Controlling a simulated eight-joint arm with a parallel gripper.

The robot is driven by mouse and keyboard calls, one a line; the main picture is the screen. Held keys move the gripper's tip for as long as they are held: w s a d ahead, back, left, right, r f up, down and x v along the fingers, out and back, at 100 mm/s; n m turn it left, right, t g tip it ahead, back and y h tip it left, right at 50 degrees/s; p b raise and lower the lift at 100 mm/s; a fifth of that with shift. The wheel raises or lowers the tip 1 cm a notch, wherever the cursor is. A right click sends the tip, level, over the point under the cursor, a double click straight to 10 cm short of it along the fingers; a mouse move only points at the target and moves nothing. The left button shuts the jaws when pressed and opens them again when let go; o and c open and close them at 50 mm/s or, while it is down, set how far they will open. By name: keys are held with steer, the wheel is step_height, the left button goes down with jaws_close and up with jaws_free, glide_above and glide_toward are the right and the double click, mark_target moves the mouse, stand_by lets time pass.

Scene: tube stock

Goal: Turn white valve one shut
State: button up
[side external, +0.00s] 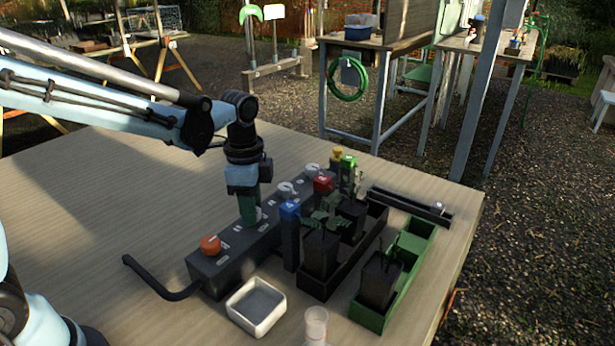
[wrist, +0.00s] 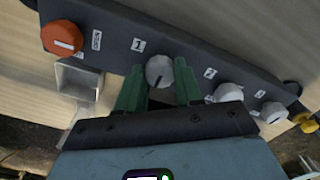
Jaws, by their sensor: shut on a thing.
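White valve one (wrist: 159,71) is a round white knob on a dark manifold box, beside the label "1" (wrist: 138,45). My gripper (wrist: 160,88) has its two green fingers on either side of this knob and is shut on it. A short dark line shows on the knob's face, running toward my wrist. In the side external view my gripper (side external: 250,212) points down onto the dark manifold (side external: 222,262), and its fingers mostly hide the knob.
An orange knob (wrist: 62,38) and two more white knobs, valve two (wrist: 228,92) and valve three (wrist: 273,111), share the manifold. Blue (side external: 290,210) and red (side external: 323,184) capped posts stand close by on the right. A white tray (side external: 240,318) sits in front.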

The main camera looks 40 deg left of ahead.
steer(key=o, duration=1)
steer(key=shift+o, duration=0.2)
steer(key=shift+r, duration=0.1)
step_height(320, 180, up, 12)
steer(key=shift+s+a+f+n+t, duration=0.4)
steer(key=shift+s+f+n+t, duration=0.75)
steer(key=shift+s+n, duration=0.65)
steer(key=shift+s+a+f+n+t, duration=0.4)
steer(key=shift+s+f+n+t, duration=0.8)
steer(key=shift+s+n, duration=0.6)
steer(key=shift+s+a+f+n+t, duration=0.4)
steer(key=shift+s+f+n+t, duration=0.8)
steer(key=shift+n, duration=0.9)
